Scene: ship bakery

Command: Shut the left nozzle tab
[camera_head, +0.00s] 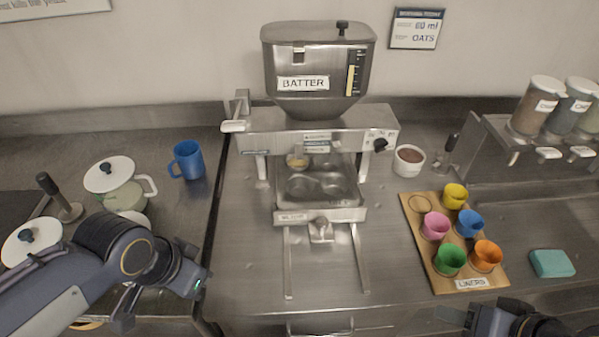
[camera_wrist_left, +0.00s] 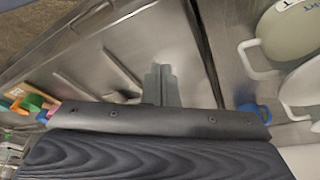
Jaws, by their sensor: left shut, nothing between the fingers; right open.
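The batter machine stands at the back centre, with a steel hopper (camera_head: 318,70) labelled BATTER over a crossbar (camera_head: 345,122). A pale lever (camera_head: 234,125) sticks out at the crossbar's left end. A small part with a tan patch (camera_head: 297,161) shows under the crossbar, left of centre; I cannot tell whether it is the left nozzle tab or how it stands. A muffin tin (camera_head: 318,188) sits below. My left gripper (camera_head: 203,278) is shut and empty, low and left of the machine; its fingers (camera_wrist_left: 161,84) touch each other. My right gripper (camera_head: 468,318) is open at the bottom right, partly cut off.
A blue mug (camera_head: 187,160) and white lidded pots (camera_head: 122,196) stand left. Right are a brown-filled cup (camera_head: 409,160), a wooden board (camera_head: 418,211) with coloured liners, a teal sponge (camera_head: 552,263) and dispensers (camera_head: 538,106). Steel rails (camera_head: 359,258) run before the machine; counter beside them is clear.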

